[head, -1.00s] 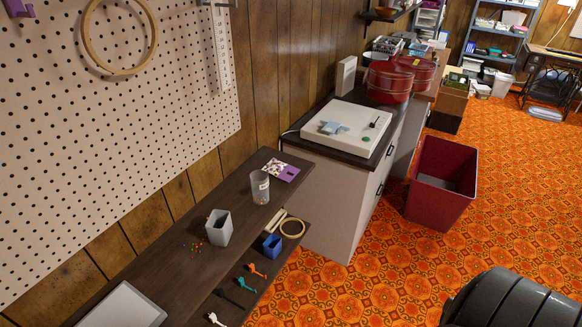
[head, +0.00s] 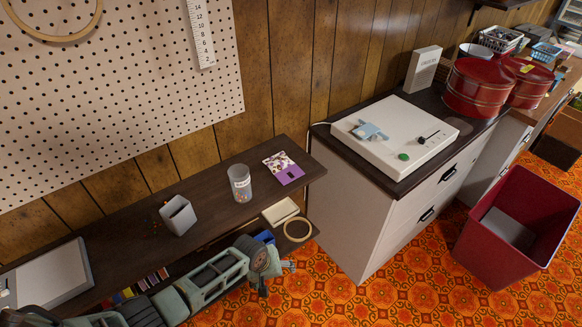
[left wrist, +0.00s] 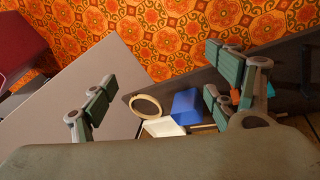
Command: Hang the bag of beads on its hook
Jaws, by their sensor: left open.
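A flat packet (head: 284,167) with a purple end and a speckled white and purple part lies on the dark upper shelf (head: 130,220); it looks like the bag of beads. My left gripper (head: 272,267) is open and empty, at the shelf's front edge, below and in front of the packet and apart from it. In the left wrist view its spread fingers (left wrist: 160,95) frame the lower shelf, and the packet does not show there. No hook shows now on the white pegboard (head: 120,120). My right gripper is not in view.
A clear cup (head: 240,184) and a grey square holder (head: 178,215) stand left of the packet. Below are a blue box (left wrist: 187,105) and a wooden hoop (left wrist: 146,105). A white cabinet (head: 390,220) stands right, beside a red bin (head: 515,225).

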